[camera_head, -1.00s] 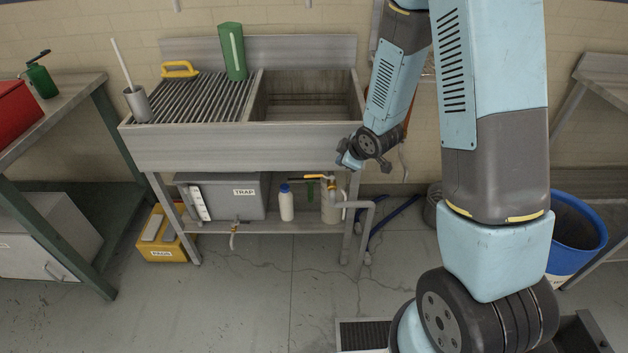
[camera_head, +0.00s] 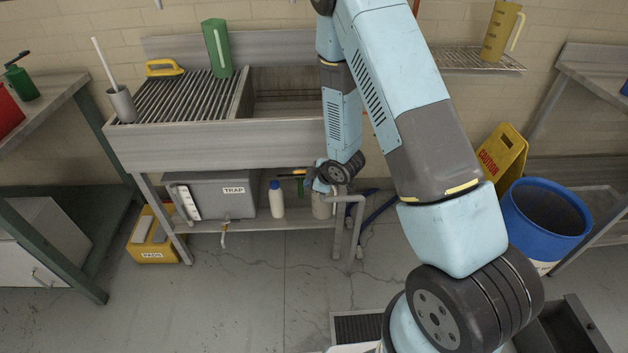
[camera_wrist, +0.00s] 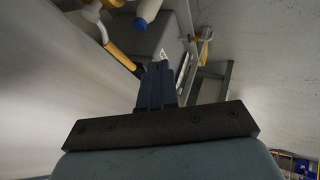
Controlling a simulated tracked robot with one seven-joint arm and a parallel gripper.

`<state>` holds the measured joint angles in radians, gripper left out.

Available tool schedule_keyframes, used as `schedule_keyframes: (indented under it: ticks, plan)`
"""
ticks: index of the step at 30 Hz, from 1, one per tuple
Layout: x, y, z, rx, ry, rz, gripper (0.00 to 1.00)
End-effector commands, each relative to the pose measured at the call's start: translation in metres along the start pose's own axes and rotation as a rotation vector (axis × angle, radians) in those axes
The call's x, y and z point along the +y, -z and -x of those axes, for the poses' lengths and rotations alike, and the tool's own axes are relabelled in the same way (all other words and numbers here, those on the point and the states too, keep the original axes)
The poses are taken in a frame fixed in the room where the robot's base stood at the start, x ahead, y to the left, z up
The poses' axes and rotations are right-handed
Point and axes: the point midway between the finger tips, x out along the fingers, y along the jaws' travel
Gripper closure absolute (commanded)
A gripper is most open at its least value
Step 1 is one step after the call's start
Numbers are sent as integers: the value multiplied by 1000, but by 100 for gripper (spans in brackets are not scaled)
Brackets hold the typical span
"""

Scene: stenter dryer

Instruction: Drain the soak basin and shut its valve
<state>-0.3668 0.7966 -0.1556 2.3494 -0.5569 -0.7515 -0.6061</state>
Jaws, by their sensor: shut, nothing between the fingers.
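The soak basin (camera_head: 285,103) is the right-hand compartment of the grey sink unit; I cannot make out any water in it. Below it, a valve lever (camera_head: 292,175) with a yellow-orange handle sits on the pipework, partly hidden by my arm. What looks like this lever (camera_wrist: 119,55) shows in the wrist view, just left of and beyond my fingertips. My gripper (camera_head: 318,186) is below the basin's front edge, close to the lever's right side. In the wrist view my gripper (camera_wrist: 160,68) has its fingers together and empty. I cannot tell whether it touches the lever.
A grey TRAP box (camera_head: 215,200) and a white bottle with a blue cap (camera_head: 276,200) stand on the shelf under the sink. A blue bin (camera_head: 545,222) and yellow caution sign (camera_head: 502,160) stand farther right.

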Motion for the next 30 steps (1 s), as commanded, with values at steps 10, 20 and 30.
schedule_keyframes:
  ticks: [10,20,30]
  plan:
    - [15,1,-43,0,-3,-1,100]
    - [37,3,-51,-1,-1,-2,100]
    - [38,3,-51,-1,-1,-2,100]
